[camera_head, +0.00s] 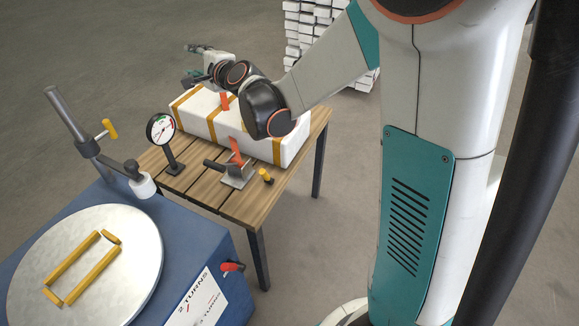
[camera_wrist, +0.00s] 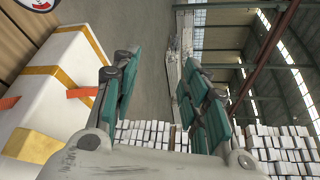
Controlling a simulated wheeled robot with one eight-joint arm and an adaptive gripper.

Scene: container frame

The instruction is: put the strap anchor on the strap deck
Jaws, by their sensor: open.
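My gripper (camera_head: 193,63) is raised beyond the far side of a white box (camera_head: 199,103). Its two green-padded fingers are apart in the wrist view (camera_wrist: 160,62), with nothing between them. A slatted wooden deck (camera_head: 205,192) carries the box, which has yellow bands and orange strap pieces (camera_head: 235,147). A grey metal bracket with a dark handle (camera_head: 237,175) stands on the deck at the box's near side, against the lower orange strap. A small yellow-topped peg (camera_head: 265,175) is beside it. I cannot tell which part is the strap anchor.
A dial gauge (camera_head: 161,130) stands on the deck's left part. White block stacks (camera_head: 300,38) stand behind. Open floor lies beyond the deck.

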